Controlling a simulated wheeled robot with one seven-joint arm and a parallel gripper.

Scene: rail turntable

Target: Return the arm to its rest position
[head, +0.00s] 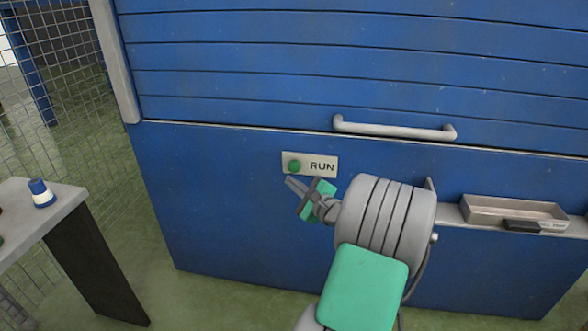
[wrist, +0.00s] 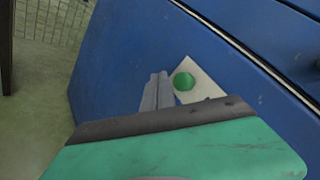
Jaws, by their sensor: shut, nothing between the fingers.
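My gripper (head: 289,182) is shut and empty, at the end of my raised arm. In the head view its fingertips are just below the RUN plate (head: 323,167), which carries a green button (head: 294,166). In the wrist view the shut fingers (wrist: 157,90) point toward the blue panel, beside the green button (wrist: 184,81) and its pale plate (wrist: 205,88). I cannot tell whether the fingertips touch the panel.
The blue cabinet (head: 225,220) fills the front, with a grey handle (head: 392,130) above the plate. A shelf tray (head: 490,207) with a dark item (head: 522,225) is right. A table (head: 62,207) with a blue and white object (head: 41,194) and wire fence (head: 70,75) are left.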

